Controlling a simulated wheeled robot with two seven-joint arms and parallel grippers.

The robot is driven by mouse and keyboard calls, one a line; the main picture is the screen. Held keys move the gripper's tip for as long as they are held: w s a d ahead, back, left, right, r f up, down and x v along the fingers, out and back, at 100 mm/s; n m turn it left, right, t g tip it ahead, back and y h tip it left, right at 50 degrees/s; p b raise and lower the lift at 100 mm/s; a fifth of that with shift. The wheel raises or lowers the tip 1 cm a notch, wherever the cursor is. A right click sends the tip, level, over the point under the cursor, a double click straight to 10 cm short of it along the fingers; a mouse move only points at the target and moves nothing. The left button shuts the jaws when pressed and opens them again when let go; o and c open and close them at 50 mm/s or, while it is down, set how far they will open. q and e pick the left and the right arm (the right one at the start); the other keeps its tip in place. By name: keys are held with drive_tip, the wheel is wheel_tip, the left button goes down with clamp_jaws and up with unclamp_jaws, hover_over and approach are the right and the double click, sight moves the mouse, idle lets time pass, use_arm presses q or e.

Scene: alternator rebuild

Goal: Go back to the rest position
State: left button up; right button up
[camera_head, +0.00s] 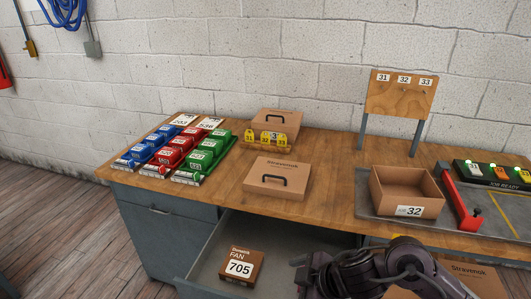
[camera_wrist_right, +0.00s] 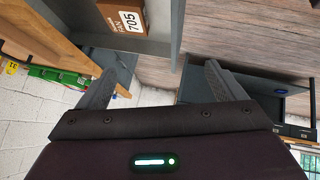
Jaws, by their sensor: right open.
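My right arm (camera_head: 385,272) comes in at the bottom right of the head view, in front of the bench. In the right wrist view my right gripper (camera_wrist_right: 158,85) is open, its two dark fingers wide apart with nothing between them. The small brown fan box marked 705 (camera_head: 239,267) lies in the open drawer (camera_head: 208,255). That box also shows at the top of the right wrist view (camera_wrist_right: 122,15), beyond the fingers and apart from them. My left gripper is in neither view.
The wooden bench (camera_head: 225,188) holds blue, red and green bins (camera_head: 203,152) at left. A closed Stravenok box (camera_head: 277,177) lies mid-bench. An open carton marked 32 (camera_head: 405,190) and a red clamp-like part (camera_head: 460,198) stand on the right tray. The open drawer juts out in front.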

drive_tip(key=s+d+f+m+g+h, duration=0.1)
drive_tip(key=s+d+f+m+h, duration=0.2)
drive_tip(key=s+d+m, duration=0.4)
drive_tip(key=s+d+f+m+h, duration=0.3)
drive_tip(key=s+d+m+h, duration=0.1)
drive_tip(key=s+d+m, duration=0.25)
wheel_tip(320, 180, down, 30)
drive_tip(key=s+f+g+b, duration=0.1)
drive_tip(key=b, duration=0.3)
use_arm(q)
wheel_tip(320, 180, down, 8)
drive_tip(key=b, duration=0.4)
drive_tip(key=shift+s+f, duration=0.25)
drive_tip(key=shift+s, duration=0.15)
use_arm(e)
drive_tip(key=s+d+f+g, duration=0.1)
drive_tip(key=s+d+f, duration=0.2)
drive_tip(key=s+f, duration=1.8)
wheel_tip(320, 180, down, 3)
drive_tip(key=shift+d+f+g, duration=0.15)
drive_tip(key=shift+d+g, duration=0.05)
drive_tip(key=shift+g, duration=0.2)
